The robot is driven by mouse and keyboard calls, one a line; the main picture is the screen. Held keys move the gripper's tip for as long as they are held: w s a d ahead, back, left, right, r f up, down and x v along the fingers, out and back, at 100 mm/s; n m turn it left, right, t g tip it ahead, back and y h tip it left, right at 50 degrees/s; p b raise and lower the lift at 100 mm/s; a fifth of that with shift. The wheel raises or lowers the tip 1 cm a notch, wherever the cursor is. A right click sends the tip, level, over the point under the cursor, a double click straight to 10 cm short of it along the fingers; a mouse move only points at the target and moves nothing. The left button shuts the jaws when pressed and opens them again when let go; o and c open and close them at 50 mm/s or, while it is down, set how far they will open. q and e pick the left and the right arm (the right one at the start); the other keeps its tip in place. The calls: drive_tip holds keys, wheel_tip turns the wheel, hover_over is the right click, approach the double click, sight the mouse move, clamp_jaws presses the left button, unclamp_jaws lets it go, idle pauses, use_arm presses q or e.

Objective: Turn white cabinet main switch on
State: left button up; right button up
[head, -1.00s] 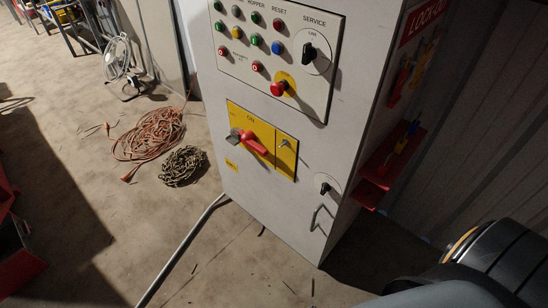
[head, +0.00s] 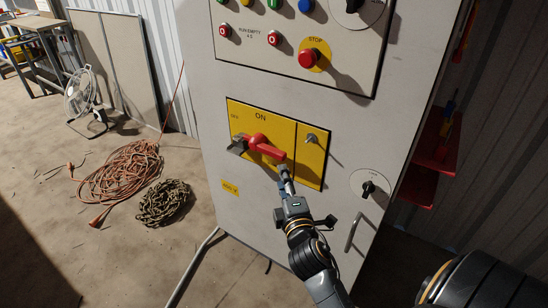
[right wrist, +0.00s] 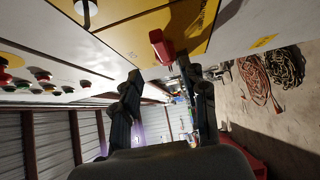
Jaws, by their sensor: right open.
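The white cabinet (head: 225,80) carries a yellow switch panel (head: 285,123) with "ON" printed at its top. The main switch's red handle (head: 268,149) slants down to the right from its pivot, with a grey metal piece (head: 238,144) at its left. My right gripper (head: 284,172) is open and empty at the handle's lower right end. In the right wrist view the red handle (right wrist: 160,46) shows near the gap between the spread fingertips (right wrist: 160,68); I cannot tell whether they touch it. My left gripper is not in view.
Above the panel is a red stop button (head: 309,58). To the right are a small black knob (head: 369,188), a cabinet pull handle (head: 354,231) and a red shelf (head: 436,150). An orange cable (head: 120,172) and a chain coil (head: 165,203) lie on the floor at left.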

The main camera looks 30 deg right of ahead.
sight(275, 157)
drive_tip(key=x, duration=1.1)
drive_tip(key=shift+w+b, duration=0.1)
drive_tip(key=shift+b, duration=0.2)
drive_tip(key=shift+w+d, duration=0.15)
drive_tip(key=shift+w, duration=0.25)
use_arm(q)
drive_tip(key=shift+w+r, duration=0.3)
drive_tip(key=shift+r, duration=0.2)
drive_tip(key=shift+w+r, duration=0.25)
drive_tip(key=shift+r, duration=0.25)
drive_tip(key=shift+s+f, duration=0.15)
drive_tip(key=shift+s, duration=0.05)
use_arm(e)
clamp_jaws()
